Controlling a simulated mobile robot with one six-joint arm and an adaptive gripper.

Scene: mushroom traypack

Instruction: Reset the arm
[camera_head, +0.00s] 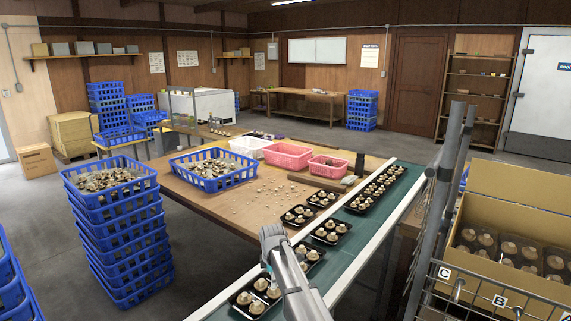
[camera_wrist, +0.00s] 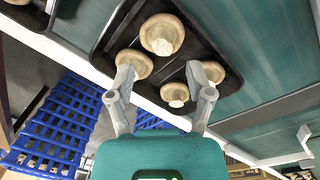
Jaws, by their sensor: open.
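My gripper (camera_wrist: 165,82) is open in the wrist view, its two grey fingers spread apart with nothing held between them. Beyond the fingertips is a black tray (camera_wrist: 195,48) on the green conveyor belt (camera_wrist: 270,55). The tray holds several pale brown mushrooms (camera_wrist: 162,34), some lying with stems showing. In the head view my arm reaches over the near end of the belt (camera_head: 347,252), and the fingertips there are small and partly hidden by the arm. A black tray of mushrooms (camera_head: 258,298) lies just beside the gripper.
Several filled black trays line the belt. Left of it, a wooden table (camera_head: 205,203) bears a blue crate (camera_head: 222,183) and pink crates (camera_head: 288,157). Stacked blue crates (camera_head: 125,235) stand at left. A metal rack (camera_head: 432,215) and cardboard box (camera_head: 520,188) are at right.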

